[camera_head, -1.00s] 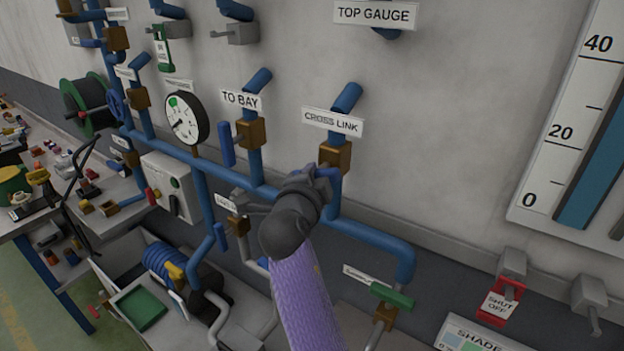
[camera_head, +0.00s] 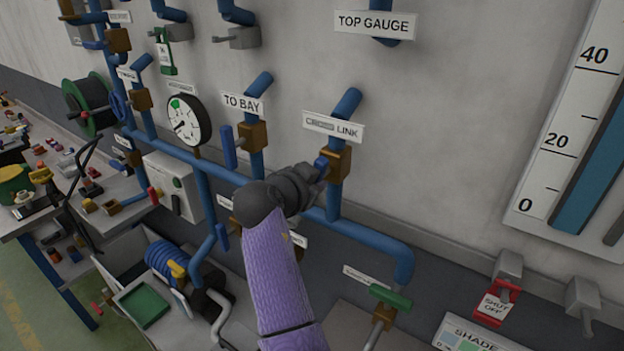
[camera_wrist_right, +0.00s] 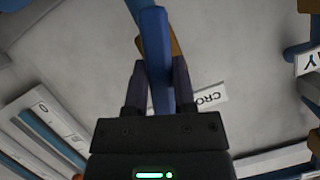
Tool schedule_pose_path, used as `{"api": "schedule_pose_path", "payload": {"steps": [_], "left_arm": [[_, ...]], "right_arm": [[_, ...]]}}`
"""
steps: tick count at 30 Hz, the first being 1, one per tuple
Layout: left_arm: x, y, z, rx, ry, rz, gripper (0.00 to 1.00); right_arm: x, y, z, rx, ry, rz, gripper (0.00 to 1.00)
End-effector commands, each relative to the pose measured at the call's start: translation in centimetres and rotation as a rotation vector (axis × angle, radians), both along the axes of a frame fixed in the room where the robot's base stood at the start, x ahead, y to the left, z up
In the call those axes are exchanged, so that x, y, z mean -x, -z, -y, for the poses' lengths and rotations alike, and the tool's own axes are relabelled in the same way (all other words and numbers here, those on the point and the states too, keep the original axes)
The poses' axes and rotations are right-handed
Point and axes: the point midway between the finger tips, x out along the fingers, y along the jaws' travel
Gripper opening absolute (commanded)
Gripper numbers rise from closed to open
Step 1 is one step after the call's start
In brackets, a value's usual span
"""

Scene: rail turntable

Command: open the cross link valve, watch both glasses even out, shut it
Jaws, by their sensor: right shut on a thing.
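The cross link valve is a brown block (camera_head: 338,166) on a blue pipe, just below the CROSS LINK label (camera_head: 333,126). Its blue handle (camera_head: 321,166) shows only in part beside the block. My right gripper (camera_head: 316,174) is shut on this handle, left of the block. In the right wrist view the blue handle (camera_wrist_right: 155,45) runs between the two dark fingers (camera_wrist_right: 160,82), with the brown block partly hidden behind it. A tall gauge glass with a blue column (camera_head: 592,165) stands at the right edge, its column top out of frame. My left gripper is out of view.
The TO BAY valve (camera_head: 252,136) with its own blue handle is close on the left. A round dial (camera_head: 187,121) hangs farther left. A blue pipe (camera_head: 350,228) runs below my gripper. A green handle (camera_head: 390,296) sits lower right. Bare wall lies right of the valve.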

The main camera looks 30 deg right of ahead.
Motion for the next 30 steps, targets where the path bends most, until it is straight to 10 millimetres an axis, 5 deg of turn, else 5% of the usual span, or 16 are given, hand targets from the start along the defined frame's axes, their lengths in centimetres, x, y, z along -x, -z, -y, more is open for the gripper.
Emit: {"api": "schedule_pose_path", "payload": {"steps": [27,28,30], "left_arm": [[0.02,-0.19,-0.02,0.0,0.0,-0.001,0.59],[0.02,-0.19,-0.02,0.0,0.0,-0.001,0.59],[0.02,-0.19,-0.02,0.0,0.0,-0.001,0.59]], "right_arm": [[-0.07,-0.07,0.01,0.08,0.0,-0.131,0.0],[-0.07,-0.07,0.01,0.08,0.0,-0.131,0.39],[-0.07,-0.06,0.01,0.08,0.0,-0.13,0.53]]}}
